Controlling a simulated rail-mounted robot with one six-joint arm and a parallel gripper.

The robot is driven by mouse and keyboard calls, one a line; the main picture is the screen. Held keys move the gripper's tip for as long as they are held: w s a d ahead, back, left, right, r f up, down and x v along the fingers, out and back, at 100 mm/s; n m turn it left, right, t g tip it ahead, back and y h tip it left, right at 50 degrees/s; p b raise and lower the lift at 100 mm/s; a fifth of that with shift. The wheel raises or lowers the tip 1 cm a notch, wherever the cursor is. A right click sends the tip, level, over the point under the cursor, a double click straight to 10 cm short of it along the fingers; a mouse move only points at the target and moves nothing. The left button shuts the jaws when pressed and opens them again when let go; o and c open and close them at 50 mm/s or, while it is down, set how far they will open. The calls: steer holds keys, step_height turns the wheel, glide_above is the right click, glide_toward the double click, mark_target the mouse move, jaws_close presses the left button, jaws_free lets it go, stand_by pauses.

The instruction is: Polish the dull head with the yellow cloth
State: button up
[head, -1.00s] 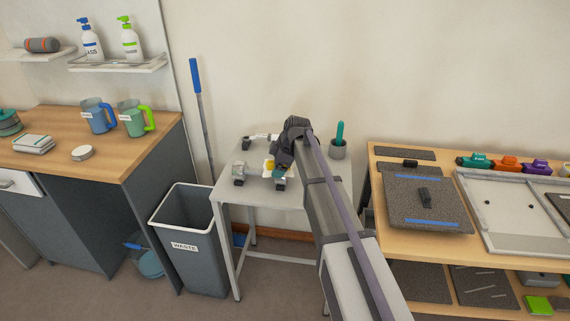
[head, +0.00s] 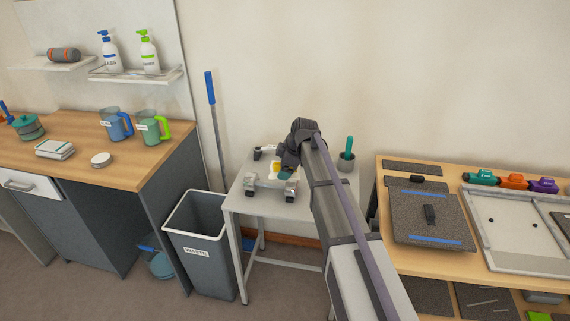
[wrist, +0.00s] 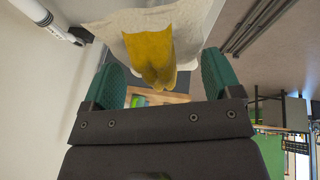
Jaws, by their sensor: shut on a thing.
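My gripper (head: 284,172) hangs low over the small grey table, its teal fingers pointing down. In the wrist view the two fingers (wrist: 162,72) stand at either side of a bunched yellow cloth (wrist: 152,52). A pale whitish sheet-like part spreads out beyond the yellow. The cloth also shows as a small yellow and white patch (head: 274,168) in the head view. Small pale heads with dark ends (head: 291,189) (head: 251,188) stand at the table's front, close to the cloth. I cannot tell which is dull, or whether the cloth touches one.
The small grey table (head: 310,205) also holds a grey pot with a teal handle (head: 347,158) at the right. A waste bin (head: 200,245) stands left of it. A wooden bench (head: 385,175) with grey boards is at the right, a wood-topped counter (head: 125,175) at the left.

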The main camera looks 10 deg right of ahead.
steer(key=shift+f, duration=0.1)
steer(key=r+p, duration=0.3)
steer(key=shift+s+a+r, duration=0.1)
steer(key=shift+s, duration=0.15)
stand_by(0.3)
steer(key=shift+w+f, duration=0.2)
steer(key=shift+f, duration=0.1)
steer(key=shift+w+d+f+m+g+y+b, duration=0.15)
steer(key=shift+w+d+f+g+y+b, duration=0.1)
steer(key=shift+w+f+g+b, duration=0.3)
steer(key=shift+w+d+f+m+g+y+b, duration=0.15)
steer(key=shift+w+d+f+g+b, duration=0.15)
steer(key=shift+w+g+b, duration=0.25)
